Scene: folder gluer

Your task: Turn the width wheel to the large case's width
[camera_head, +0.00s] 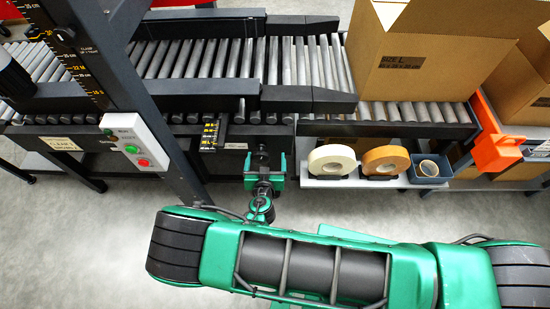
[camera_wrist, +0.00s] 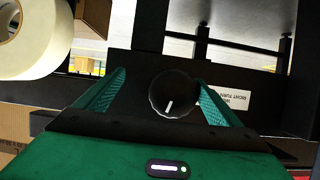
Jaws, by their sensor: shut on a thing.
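The width wheel (camera_wrist: 173,90) is a round black knob with a white mark, seen between my fingers in the wrist view. My gripper (camera_wrist: 165,98) is shut on it, one green finger on each side. In the head view my gripper (camera_head: 264,168) reaches the front of the conveyor, and the wheel is mostly hidden there. A black width scale (camera_head: 210,133) with yellow marks is left of the gripper. The large case (camera_head: 425,75), an open brown carton marked "SIZE L", stands on the rollers at the right.
A shelf right of my gripper holds a white tape roll (camera_head: 332,160), a tan tape roll (camera_head: 385,160) and a blue bin (camera_head: 430,168). A dark post with a button box (camera_head: 135,142) stands left. An orange clamp (camera_head: 497,150) is at the right. The floor in front is clear.

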